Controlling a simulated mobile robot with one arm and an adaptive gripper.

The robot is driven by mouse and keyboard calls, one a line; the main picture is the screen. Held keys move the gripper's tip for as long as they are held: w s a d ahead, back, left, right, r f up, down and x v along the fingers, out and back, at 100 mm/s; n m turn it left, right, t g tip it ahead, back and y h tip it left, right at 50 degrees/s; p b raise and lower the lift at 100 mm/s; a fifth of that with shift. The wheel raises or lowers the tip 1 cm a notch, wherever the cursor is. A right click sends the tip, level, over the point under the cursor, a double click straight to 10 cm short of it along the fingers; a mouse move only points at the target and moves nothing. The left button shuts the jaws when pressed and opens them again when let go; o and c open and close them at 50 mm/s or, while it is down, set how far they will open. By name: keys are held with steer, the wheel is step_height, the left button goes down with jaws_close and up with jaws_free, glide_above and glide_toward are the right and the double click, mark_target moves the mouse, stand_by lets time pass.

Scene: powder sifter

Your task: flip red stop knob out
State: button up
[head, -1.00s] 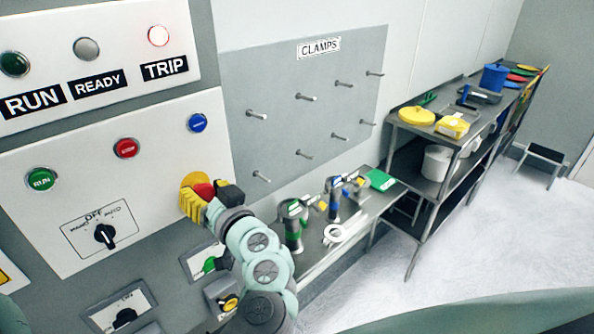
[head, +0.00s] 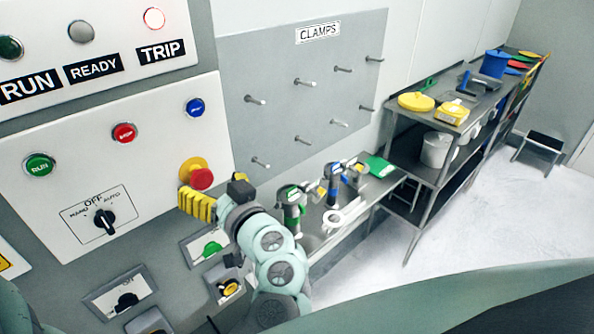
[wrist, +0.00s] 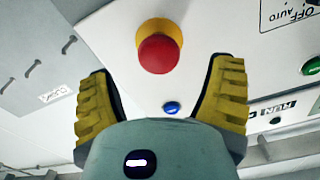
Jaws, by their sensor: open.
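The red stop knob (head: 201,178) is a round mushroom head on a yellow collar (head: 190,166), at the lower right of the white control panel (head: 60,180). In the wrist view the knob (wrist: 158,54) shows above centre, beyond and between my yellow ribbed fingers. My gripper (head: 217,197) is open and empty, just below and in front of the knob in the head view. In the wrist view my gripper (wrist: 163,85) has clear space between its fingers. I see no contact with the knob.
The panel also has a flat red STOP button (head: 124,132), a green RUN button (head: 39,165), a blue button (head: 195,107) and a rotary switch (head: 104,221). A bench with clamps (head: 292,210) stands right of my arm.

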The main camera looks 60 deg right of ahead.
steer(key=v, duration=0.9)
steer(key=shift+d, duration=0.1)
stand_by(0.3)
